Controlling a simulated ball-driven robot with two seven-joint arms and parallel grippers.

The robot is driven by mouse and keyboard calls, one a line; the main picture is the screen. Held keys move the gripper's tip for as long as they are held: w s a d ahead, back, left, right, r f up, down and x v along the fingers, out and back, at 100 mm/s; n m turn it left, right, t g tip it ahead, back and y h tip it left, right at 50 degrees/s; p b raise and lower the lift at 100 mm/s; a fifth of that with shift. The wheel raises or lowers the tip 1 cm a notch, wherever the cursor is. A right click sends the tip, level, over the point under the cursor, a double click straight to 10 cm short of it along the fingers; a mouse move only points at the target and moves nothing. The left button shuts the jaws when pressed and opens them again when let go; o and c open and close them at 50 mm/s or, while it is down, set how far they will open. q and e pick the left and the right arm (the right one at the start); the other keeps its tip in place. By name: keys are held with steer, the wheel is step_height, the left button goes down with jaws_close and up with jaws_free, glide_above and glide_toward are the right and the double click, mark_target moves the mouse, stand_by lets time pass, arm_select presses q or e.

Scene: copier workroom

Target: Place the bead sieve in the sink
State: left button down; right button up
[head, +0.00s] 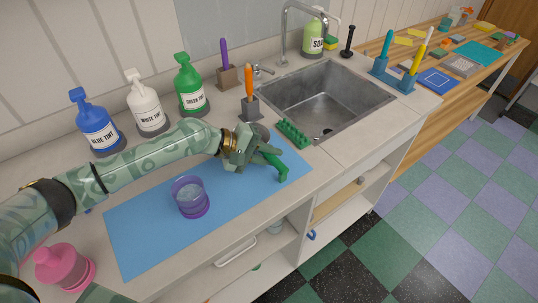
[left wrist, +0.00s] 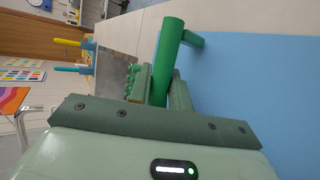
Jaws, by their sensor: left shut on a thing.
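My left gripper (head: 258,155) is over the far right part of the blue mat, near the sink's front left corner. It is shut on a dark green bar-like thing (head: 274,164), which has a bent end. In the left wrist view this green thing (left wrist: 168,55) shows as a thick tube between the fingers. I cannot tell whether it is the bead sieve. A see-through cup-shaped vessel with purple bands (head: 190,198) stands upright on the mat, apart from the gripper. The grey metal sink (head: 345,95) is right of the gripper. My right gripper is not in view.
A green studded strip (head: 293,133) lies at the sink's near left edge, close to my gripper. Orange-handled (head: 249,80) and purple-handled (head: 225,52) tools stand behind. Tint bottles (head: 148,115) line the wall. The blue mat (head: 140,235) is mostly clear; a pink bottle (head: 62,265) stands left.

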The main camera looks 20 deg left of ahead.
arm_select(q)
steer(key=shift+f, duration=0.15)
steer(key=c, duration=1.3)
jaws_free()
steer(key=shift+f+b, duration=0.15)
steer(key=shift+b, duration=0.2)
steer(key=shift+s+a, duration=0.1)
steer(key=shift+a, duration=0.1)
steer(key=p+v, duration=0.2)
steer(key=v, duration=1.4)
steer(key=shift+s, duration=0.2)
steer(key=shift+d, duration=0.2)
